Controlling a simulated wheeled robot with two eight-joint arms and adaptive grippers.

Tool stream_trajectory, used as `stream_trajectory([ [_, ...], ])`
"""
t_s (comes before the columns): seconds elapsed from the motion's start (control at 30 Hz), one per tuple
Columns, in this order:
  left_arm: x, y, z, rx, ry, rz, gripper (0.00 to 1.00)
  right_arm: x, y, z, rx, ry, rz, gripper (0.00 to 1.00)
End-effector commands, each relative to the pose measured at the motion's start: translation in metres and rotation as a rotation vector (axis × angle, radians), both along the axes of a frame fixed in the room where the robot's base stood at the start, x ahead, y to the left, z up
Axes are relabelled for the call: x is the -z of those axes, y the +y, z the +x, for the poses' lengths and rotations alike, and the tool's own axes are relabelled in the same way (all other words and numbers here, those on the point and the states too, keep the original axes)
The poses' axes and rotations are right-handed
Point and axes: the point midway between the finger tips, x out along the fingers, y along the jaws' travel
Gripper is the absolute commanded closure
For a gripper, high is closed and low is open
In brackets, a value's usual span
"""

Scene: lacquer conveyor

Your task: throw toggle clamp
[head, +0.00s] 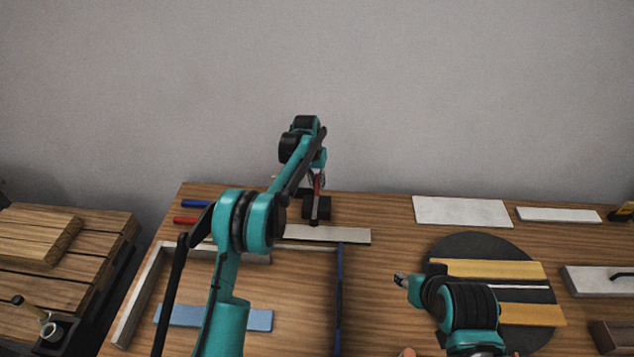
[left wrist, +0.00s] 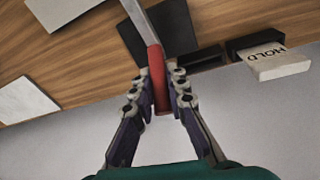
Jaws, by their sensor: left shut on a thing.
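The toggle clamp has a red handle (left wrist: 158,88) on a pale metal lever (left wrist: 140,22), above a dark base (left wrist: 180,28). In the head view its dark base (head: 317,208) stands near the back edge of the bench, with the red handle (head: 317,186) partly hidden by my left gripper (head: 312,180). My left gripper (left wrist: 158,96) is shut on the red handle, with a finger on each side of it. My right arm (head: 460,305) is at the lower right, away from the clamp.
A block marked HOLD (left wrist: 282,63) stands close beside the clamp. A pale strip (head: 325,234) lies in front of the base. Blue and red rods (head: 190,220) lie to the left. A white plate (head: 462,211) and a dark disc (head: 470,248) with yellow strips are to the right.

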Motion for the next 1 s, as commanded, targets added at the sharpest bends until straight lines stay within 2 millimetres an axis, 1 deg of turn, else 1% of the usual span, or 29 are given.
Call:
stream_trajectory([
  [0.03,-0.0014,-0.0001,0.0041,-0.001,0.019,-0.001,1.00,-0.0045,0.0000,0.0000,0.000,0.000,0.000,0.60],
  [0.2,0.0000,0.0001,0.0061,-0.001,0.074,-0.002,1.00,-0.0087,0.0000,-0.0001,0.000,0.000,0.000,0.60],
  [0.6,0.0009,0.0003,0.0056,-0.001,0.089,-0.001,1.00,-0.0088,0.0000,-0.0001,0.000,0.000,0.000,0.60],
  [0.63,0.0009,0.0003,0.0056,-0.001,0.089,-0.001,0.78,-0.0088,0.0000,-0.0001,0.000,0.000,0.000,0.60],
  [0.7,0.0010,0.0003,0.0056,-0.001,0.089,-0.001,0.64,-0.0088,0.0000,-0.0001,0.000,0.000,0.000,0.60],
  [1.0,-0.0002,0.0005,0.0052,0.000,0.089,0.000,0.64,-0.0088,0.0000,0.0000,0.000,0.000,0.000,0.60],
])
